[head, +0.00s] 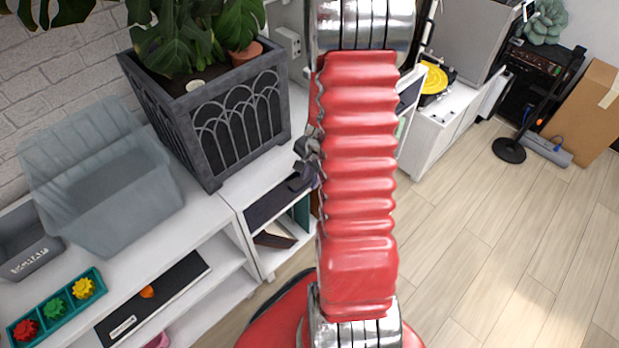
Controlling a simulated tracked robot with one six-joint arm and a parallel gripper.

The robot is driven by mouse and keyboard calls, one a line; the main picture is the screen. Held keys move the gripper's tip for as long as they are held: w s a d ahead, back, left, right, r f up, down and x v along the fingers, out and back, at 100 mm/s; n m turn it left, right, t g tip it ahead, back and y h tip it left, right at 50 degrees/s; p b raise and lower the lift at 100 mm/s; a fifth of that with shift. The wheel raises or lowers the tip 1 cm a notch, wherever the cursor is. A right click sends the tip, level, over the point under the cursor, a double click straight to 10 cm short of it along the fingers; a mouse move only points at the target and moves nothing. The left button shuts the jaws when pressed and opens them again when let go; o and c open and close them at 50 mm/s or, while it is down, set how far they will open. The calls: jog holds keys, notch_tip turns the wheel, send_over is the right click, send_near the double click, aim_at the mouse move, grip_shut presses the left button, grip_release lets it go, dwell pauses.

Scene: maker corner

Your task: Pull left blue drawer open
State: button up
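No blue drawer can be made out in the head view. My red, ribbed arm runs down the middle of the picture and covers part of the white shelf unit behind it. A small dark part that looks like my gripper (303,174) shows at the arm's left edge, in front of the white shelf unit (232,198). Most of it is hidden behind the arm, so its fingers cannot be read. Whether it touches anything cannot be told.
A grey-blue bin (75,205), a dark planter (235,110) and a teal tray (57,312) with colored pieces stand on the white shelves at left. A turntable (432,82) sits on a white cabinet. A cardboard box (588,112) stands far right.

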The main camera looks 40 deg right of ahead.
jog(key=shift+c, duration=0.3)
grip_shut()
dwell(1.1)
